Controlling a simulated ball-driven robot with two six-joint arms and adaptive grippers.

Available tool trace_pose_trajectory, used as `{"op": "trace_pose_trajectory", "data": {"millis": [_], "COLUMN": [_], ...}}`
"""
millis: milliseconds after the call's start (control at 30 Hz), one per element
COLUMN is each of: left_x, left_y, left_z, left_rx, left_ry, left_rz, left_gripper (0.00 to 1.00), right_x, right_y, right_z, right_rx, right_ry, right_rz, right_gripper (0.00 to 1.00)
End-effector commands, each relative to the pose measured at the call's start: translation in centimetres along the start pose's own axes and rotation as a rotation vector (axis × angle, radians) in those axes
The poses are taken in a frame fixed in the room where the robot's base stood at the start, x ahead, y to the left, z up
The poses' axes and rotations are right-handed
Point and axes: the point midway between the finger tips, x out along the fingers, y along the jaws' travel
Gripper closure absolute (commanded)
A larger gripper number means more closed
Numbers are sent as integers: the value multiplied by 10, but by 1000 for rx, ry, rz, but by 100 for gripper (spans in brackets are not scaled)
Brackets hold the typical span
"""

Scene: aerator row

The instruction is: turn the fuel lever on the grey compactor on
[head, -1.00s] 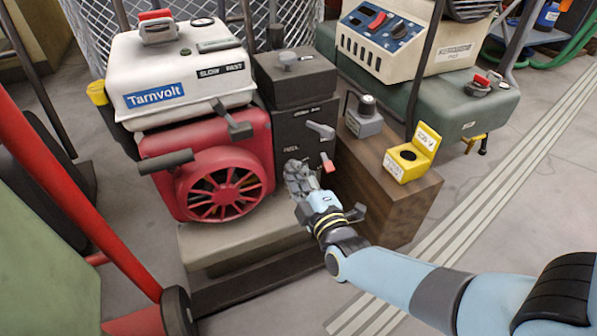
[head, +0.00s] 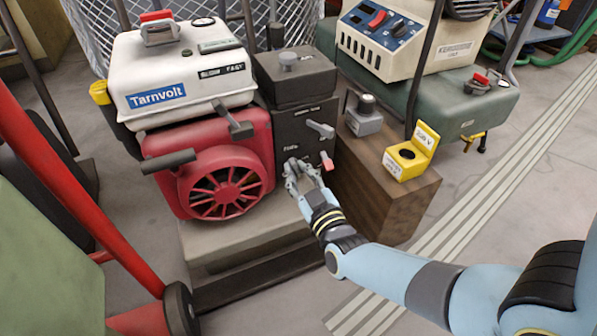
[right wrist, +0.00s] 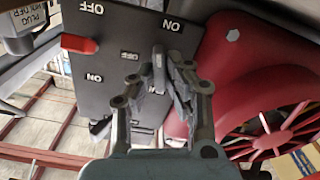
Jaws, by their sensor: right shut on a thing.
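The machine's dark control panel (head: 306,125) faces me below a dark box, beside a red engine. Its label at the left, by my fingers, seems to read FUEL but is blurred. My right gripper (head: 302,170) is at the lower left of this panel. In the right wrist view the panel (right wrist: 115,30) appears upside down with ON and OFF labels. There my right gripper (right wrist: 160,85) is shut on a grey lever (right wrist: 159,62), its fingers on both sides. The lever's base is partly hidden, and I cannot tell which label it points to. My left gripper is out of view.
A red-tipped switch (head: 327,162) and a grey lever (head: 321,129) are close to my right fingers. A wooden block (head: 395,205) with a yellow holder (head: 408,160) stands to the right. A red frame (head: 85,205) rises at left. Striped floor at right is open.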

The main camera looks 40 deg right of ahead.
Motion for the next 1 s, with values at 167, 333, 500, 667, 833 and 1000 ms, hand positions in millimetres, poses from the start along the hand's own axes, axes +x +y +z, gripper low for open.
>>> {"op": "trace_pose_trajectory", "data": {"millis": [167,333,500,667,833,1000], "left_x": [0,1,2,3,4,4], "left_y": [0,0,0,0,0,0], "left_z": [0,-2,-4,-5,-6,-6], "left_rx": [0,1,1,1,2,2], "left_ry": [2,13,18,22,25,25], "left_rz": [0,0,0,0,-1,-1], "left_gripper": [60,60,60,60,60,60], "right_x": [-1,-1,-1,-1,-1,-1], "right_y": [0,0,0,0,0,0], "right_z": [2,2,2,2,2,2], "right_rx": [129,222,281,309,317,317], "right_ry": [-4,-4,-5,-5,-5,-6], "right_rz": [-1,-1,-1,-1,-1,-1], "right_gripper": [100,100,100,100,100,100]}}
